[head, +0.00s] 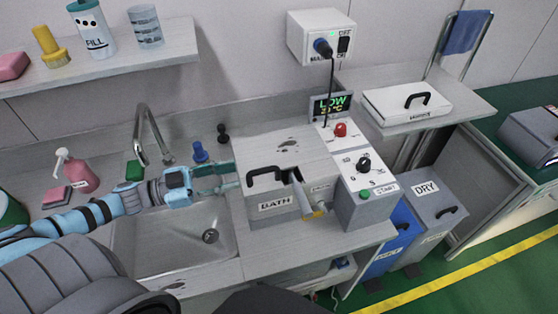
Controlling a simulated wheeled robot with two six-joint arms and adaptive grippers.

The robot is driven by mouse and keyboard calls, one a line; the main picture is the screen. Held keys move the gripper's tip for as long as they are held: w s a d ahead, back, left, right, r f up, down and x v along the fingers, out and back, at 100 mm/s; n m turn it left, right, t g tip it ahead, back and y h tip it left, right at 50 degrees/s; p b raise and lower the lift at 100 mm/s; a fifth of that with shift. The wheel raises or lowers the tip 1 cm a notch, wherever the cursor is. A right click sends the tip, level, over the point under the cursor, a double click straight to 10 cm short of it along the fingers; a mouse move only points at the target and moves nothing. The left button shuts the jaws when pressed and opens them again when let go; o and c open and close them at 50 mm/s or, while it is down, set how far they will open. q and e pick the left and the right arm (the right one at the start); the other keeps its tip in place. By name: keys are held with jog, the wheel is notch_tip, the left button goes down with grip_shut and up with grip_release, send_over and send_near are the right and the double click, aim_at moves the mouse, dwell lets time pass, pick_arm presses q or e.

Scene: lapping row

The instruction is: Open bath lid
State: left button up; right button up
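The bath (275,214) is a grey box labelled BATH on the counter right of the sink. Its grey lid (290,150) lies flat on top and looks closed, with a black handle (263,172) at its front left. My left gripper (238,178) reaches in from the left over the sink's right edge. Its teal fingers look spread with a gap between them, just left of the handle. They appear empty and apart from the handle, though the exact depth is hard to tell. My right gripper does not show.
A control box (366,208) with knob and green button stands right of the bath. The sink (170,245) and tap (143,130) are left. Blue (200,152) and black (223,134) knobs stand behind my gripper. A DRY bin (432,205) is at right.

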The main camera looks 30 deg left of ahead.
aim_at(274, 168)
pick_arm(q)
jog(key=d, duration=0.1)
jog(key=w+d, duration=0.1)
jog(key=d, duration=0.1)
jog(key=w+d+r+b, duration=0.1)
jog(key=d, duration=0.1)
jog(key=shift+w+d, duration=0.1)
jog(key=shift+w, duration=0.15)
jog(key=w+d, duration=0.2)
jog(key=w, duration=0.1)
jog(key=w+d, duration=0.1)
jog(key=w, duration=0.1)
jog(key=shift+f, duration=0.35)
jog(key=shift+w+d, duration=0.15)
jog(key=shift+w, duration=0.1)
jog(key=shift+s+r, duration=0.1)
jog(key=shift+s, duration=0.4)
jog(key=shift+c, duration=1.4)
jog(key=c, duration=0.4)
grip_shut()
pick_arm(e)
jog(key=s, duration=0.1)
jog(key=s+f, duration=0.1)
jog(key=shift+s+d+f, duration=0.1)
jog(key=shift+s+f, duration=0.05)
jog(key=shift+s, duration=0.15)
